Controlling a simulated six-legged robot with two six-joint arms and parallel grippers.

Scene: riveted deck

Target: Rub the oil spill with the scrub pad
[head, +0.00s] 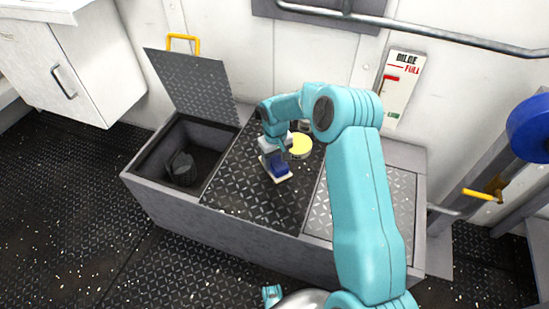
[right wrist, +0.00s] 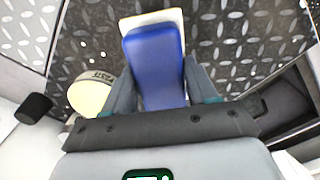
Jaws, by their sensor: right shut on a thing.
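The scrub pad has a blue handle and a pale base; in the head view the scrub pad (head: 281,170) is on or just above the dark middle panel of the bench. My right gripper (head: 277,157) is shut on its blue handle from above. In the right wrist view the scrub pad (right wrist: 155,60) sits between the two fingers of the right gripper (right wrist: 163,85), its pale edge showing beyond the handle. The middle panel (head: 236,178) looks dark across its tread pattern; I cannot make out a separate outline of the oil spill.
A round yellow-topped tin (head: 300,146) stands close behind the scrub pad. At left is an open bin (head: 147,162) with a dark lump inside and its raised lid (head: 193,84). A lighter panel (head: 376,205) lies to the right. A white cabinet (head: 85,60) stands far left.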

